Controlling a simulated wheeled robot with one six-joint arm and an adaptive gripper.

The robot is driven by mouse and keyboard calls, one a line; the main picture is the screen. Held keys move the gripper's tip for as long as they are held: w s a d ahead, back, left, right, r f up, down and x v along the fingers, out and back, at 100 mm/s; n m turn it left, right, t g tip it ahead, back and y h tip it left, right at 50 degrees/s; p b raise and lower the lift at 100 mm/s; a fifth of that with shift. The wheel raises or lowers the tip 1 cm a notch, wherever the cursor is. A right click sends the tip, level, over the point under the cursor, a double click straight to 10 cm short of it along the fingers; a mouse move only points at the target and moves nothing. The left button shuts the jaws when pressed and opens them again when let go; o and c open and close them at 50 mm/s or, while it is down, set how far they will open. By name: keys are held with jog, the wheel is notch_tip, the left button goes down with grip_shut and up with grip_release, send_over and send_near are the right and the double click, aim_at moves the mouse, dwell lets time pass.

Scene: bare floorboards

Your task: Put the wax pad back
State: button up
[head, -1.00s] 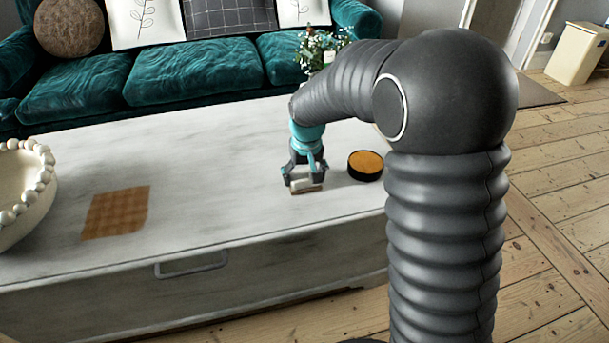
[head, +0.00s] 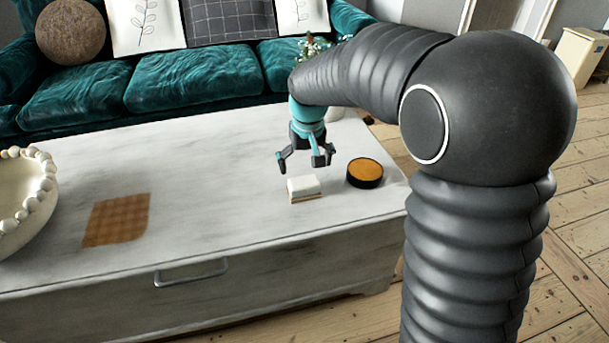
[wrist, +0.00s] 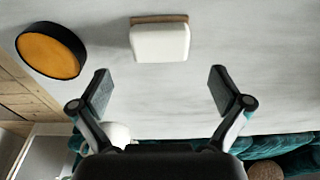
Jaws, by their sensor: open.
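The wax pad appears to be the small white block with a thin brown layer (head: 304,188), which lies on the pale table near its right end. It also shows in the wrist view (wrist: 160,42), beyond the fingertips. My gripper (head: 301,165) is open and empty just above and behind the pad, apart from it. In the wrist view my gripper's (wrist: 159,76) two fingers are spread wider than the pad. A round black tin with an orange top (head: 365,172) stands to the right of the pad; it is at upper left in the wrist view (wrist: 49,55).
A brown checked cloth (head: 117,219) lies flat on the left of the table (head: 220,190). A beaded cream bowl (head: 20,200) stands at the left edge. A flower pot stands behind my arm. A green sofa (head: 195,78) is behind the table. The table's middle is clear.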

aim_at(306, 186)
jog(key=s+d+r+m+t, duration=0.2)
jog(key=s+d+r, duration=0.9)
jog(key=s, duration=0.3)
jog(key=s+d+f+t, duration=0.1)
jog(key=s+d, duration=0.1)
jog(key=s, duration=0.4)
jog(key=s+d+f+m, duration=0.1)
jog(key=s+d+f, duration=0.1)
jog(key=s, duration=0.5)
jog(key=shift+d+t, duration=0.4)
jog(key=shift+d, duration=0.25)
